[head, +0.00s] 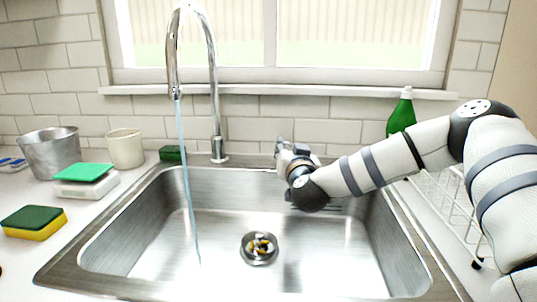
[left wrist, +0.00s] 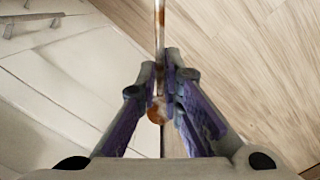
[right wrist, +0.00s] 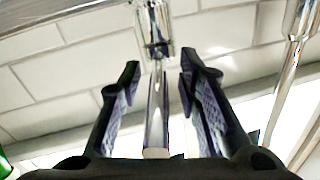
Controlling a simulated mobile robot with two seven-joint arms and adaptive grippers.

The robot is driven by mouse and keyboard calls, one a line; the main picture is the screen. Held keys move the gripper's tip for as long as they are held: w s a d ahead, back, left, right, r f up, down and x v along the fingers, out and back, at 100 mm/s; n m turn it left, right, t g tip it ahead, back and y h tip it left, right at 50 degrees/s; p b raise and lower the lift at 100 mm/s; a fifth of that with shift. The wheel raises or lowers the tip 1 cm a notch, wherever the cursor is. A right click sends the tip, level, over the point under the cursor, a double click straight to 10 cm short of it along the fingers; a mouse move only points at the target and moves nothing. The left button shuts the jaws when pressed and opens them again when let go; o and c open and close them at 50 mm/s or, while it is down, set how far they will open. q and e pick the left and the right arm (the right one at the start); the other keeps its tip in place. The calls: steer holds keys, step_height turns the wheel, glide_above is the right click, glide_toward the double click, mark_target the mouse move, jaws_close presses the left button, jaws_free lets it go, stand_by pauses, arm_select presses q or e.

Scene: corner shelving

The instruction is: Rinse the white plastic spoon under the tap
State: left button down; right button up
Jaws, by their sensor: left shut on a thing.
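The chrome tap (head: 213,90) stands at the sink's back edge, with a thin blue stream of water (head: 185,170) running from its spout into the left part of the sink (head: 330,240). My right gripper (right wrist: 160,66) is open, its fingers apart on either side of a chrome lever (right wrist: 156,125); gaps show on both sides. In the head view, my right gripper (head: 281,147) is over the sink's back edge, right of the tap. My left gripper (left wrist: 161,66) is shut on the thin spoon (left wrist: 160,22), which has brown stains. It shows only in the left wrist view, above a wooden floor.
A metal bucket (head: 50,155), a cream cup (head: 126,150), a green-topped white block (head: 88,182) and a green-yellow sponge (head: 35,222) stand left of the sink. A green bottle (head: 401,113) and white rack (head: 445,205) are right. Bits lie in the drain (head: 259,248).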

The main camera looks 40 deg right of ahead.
steer(key=v, duration=1.2)
steer(key=shift+s, duration=0.1)
